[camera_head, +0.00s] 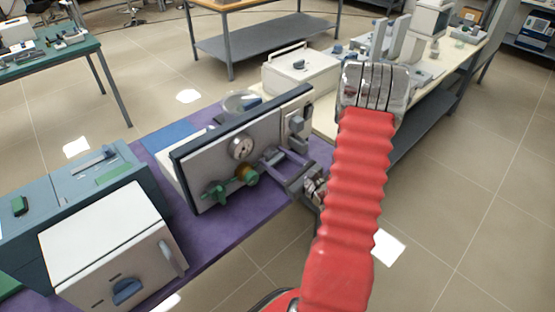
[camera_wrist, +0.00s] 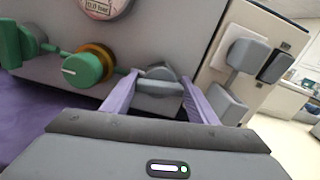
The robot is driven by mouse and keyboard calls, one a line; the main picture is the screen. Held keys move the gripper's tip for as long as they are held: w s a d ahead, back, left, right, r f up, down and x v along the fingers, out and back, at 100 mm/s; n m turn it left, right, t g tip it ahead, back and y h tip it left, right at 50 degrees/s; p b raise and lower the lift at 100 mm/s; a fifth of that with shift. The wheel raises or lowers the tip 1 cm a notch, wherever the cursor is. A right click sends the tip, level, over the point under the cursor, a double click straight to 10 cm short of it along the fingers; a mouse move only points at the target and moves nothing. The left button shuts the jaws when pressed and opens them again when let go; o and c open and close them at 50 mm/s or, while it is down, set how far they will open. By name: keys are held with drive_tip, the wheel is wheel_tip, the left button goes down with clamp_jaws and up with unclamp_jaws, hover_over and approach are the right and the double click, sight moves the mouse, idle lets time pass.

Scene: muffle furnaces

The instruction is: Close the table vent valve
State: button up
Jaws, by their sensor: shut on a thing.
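A grey panel box (camera_head: 215,165) with a round gauge (camera_head: 242,148) stands on the purple-topped table. In the wrist view, a grey valve handle (camera_wrist: 158,86) sticks out low on the panel, at the right end of a thin pipe. My gripper (camera_wrist: 157,82) is shut on this grey handle, one finger on each side of it. In the head view, my gripper (camera_head: 272,162) reaches the panel's lower right from the right. A green knob (camera_wrist: 82,68) with a brass-coloured collar sits left of the handle, with another green handle (camera_wrist: 18,46) farther left.
Grey switch boxes (camera_wrist: 248,54) sit right of the handle. A white box (camera_head: 110,248) with a dark knob stands at the table's front left. A white appliance (camera_head: 300,74) stands behind the panel. Open tiled floor (camera_head: 245,275) lies in front.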

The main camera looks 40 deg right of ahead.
drive_tip(key=n, duration=0.7)
drive_tip(key=shift+a+f+n, duration=0.1)
drive_tip(key=shift+a+n, duration=0.05)
drive_tip(key=shift+n, duration=0.25)
drive_tip(key=n, duration=0.4)
drive_tip(key=shift+f+n, duration=0.1)
drive_tip(key=shift+n, duration=0.2)
drive_tip(key=shift+a+f+n, duration=0.1)
drive_tip(key=shift+a+n, duration=0.05)
drive_tip(key=shift+n, duration=1.75)
drive_tip(key=o, duration=1)
drive_tip(key=shift+o, duration=0.2)
drive_tip(key=shift+s, duration=0.15)
